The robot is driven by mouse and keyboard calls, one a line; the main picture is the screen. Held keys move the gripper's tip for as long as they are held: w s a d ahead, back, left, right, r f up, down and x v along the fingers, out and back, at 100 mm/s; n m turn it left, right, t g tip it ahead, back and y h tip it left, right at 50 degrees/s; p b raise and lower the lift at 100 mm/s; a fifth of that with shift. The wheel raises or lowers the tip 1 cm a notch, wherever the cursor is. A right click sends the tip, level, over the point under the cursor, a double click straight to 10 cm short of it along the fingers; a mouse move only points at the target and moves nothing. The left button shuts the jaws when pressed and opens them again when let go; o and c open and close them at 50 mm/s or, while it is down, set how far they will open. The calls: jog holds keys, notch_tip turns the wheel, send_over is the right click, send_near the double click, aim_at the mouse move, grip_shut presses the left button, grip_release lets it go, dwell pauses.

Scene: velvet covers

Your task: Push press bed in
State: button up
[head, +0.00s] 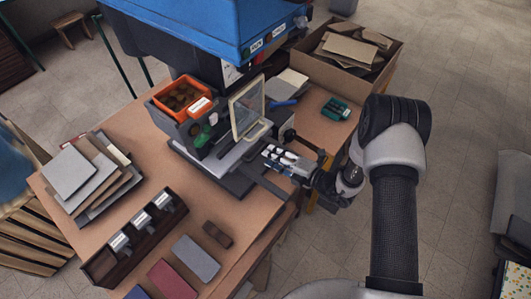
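The press is a machine with a large blue cover (205,22) at the back of the wooden table. Its bed (232,186) is a flat dark plate that sticks out at the front of the machine, with a pale sheet (215,166) on it. A pale framed window (246,108) stands upright over the bed. My gripper (270,160) is low at the right front edge of the bed, close to it. I cannot tell whether it touches the bed or whether its fingers are open.
An orange bin (182,96) sits beside the press. A cardboard box (345,58) of boards stands behind right, with a green box (336,109) nearer. Stacked boards (80,172), a dark rack with metal cylinders (135,238) and coloured covers (195,257) occupy the left and front.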

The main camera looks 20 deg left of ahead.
jog(key=v, duration=0.7)
jog(key=shift+d, duration=0.3)
